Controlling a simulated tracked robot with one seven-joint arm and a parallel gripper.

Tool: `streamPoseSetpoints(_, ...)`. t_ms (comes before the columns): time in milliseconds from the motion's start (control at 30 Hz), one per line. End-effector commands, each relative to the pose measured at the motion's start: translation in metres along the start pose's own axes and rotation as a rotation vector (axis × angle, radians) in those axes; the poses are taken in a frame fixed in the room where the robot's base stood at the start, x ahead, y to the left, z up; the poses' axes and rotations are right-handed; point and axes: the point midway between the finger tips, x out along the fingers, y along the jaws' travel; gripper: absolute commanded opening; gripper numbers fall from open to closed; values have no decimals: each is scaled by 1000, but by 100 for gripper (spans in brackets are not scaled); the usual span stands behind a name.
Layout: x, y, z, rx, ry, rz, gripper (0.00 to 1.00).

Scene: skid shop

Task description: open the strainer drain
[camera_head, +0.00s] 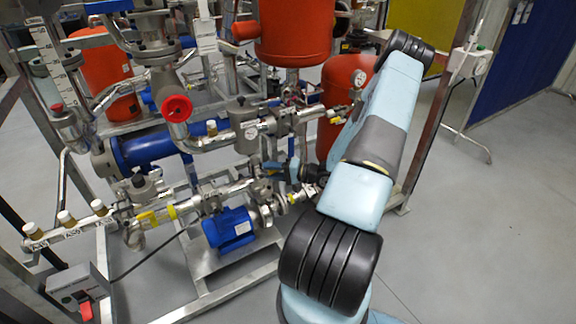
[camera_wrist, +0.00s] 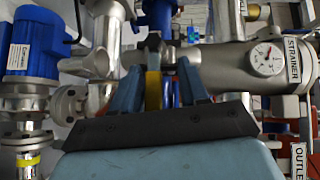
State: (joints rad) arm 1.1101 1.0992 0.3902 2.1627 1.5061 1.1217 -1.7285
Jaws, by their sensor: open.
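In the wrist view my gripper (camera_wrist: 157,84) is open, with its two blue fingers pointing away from the camera. A yellow valve handle (camera_wrist: 153,88) shows in the gap between the fingers, with clear space visible on both sides of it. I cannot tell how deep it sits between them. Behind it runs the grey strainer body (camera_wrist: 225,66), with a STRAINER label (camera_wrist: 293,60) at its right end. In the head view my arm covers much of the area in front of the skid, and I cannot make out the drain handle clearly there.
A round dial gauge (camera_wrist: 266,58) sits on the strainer body. A blue motor (camera_wrist: 34,45) stands to the left, and an OUTLET label (camera_wrist: 298,160) shows at lower right. In the head view a blue pump motor (camera_head: 229,229) sits low on the skid. Open floor (camera_head: 480,215) lies right.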

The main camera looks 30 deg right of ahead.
Motion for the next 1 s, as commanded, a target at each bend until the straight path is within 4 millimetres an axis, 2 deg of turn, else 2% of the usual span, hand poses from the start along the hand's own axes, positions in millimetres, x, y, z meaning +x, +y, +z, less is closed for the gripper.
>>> streamPoseSetpoints(267, -26, 1, -6, -3, 17, 4, 44)
streamPoseSetpoints(700, -105, 1, 2, -2, -4, 2, 44)
streamPoseSetpoints(1000, -132, 1, 4, -1, -12, 0, 44)
